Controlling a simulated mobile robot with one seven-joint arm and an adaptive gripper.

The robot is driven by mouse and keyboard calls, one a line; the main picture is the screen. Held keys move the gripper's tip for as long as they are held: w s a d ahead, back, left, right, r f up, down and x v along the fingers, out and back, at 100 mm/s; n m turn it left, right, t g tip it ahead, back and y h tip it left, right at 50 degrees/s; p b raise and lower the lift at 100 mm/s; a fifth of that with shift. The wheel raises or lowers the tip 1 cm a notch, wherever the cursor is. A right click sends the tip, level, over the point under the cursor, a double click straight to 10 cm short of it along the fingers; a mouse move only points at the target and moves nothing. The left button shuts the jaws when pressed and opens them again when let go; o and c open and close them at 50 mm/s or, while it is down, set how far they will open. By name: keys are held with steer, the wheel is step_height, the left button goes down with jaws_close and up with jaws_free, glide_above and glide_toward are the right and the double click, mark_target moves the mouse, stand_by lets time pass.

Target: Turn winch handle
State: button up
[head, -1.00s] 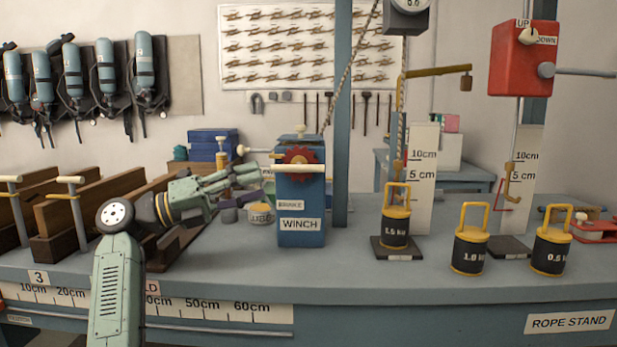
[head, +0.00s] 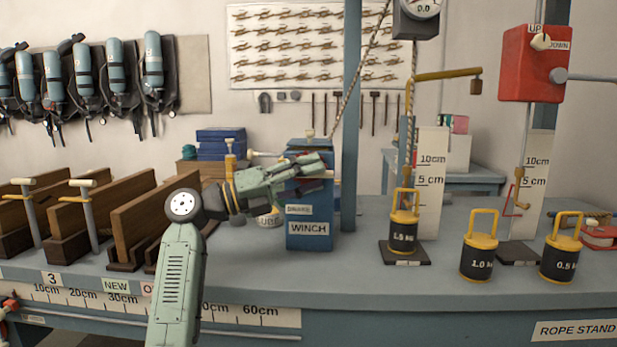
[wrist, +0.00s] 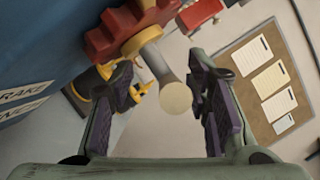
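The blue winch (head: 310,241) stands on the bench, its WINCH label facing me. My gripper (head: 322,165) is in front of its upper part and hides most of the red toothed wheel and the handle in the head view. In the wrist view, the winch's blue side (wrist: 40,50) is at the left and the red wheel (wrist: 130,28) is at the top. The handle, a grey bar with a pale round end (wrist: 175,98), points toward the wrist camera. My open gripper (wrist: 160,80) has one finger on each side of it, with a gap visible on the left.
Wooden blocks with T-handled rods (head: 85,215) stand to the left. Weights, including the 1.5 kg one (head: 403,237), stand right of the winch. A blue post (head: 351,120) rises just behind it. The bench front (head: 350,275) is clear.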

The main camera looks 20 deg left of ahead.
jaws_close()
stand_by(0.3)
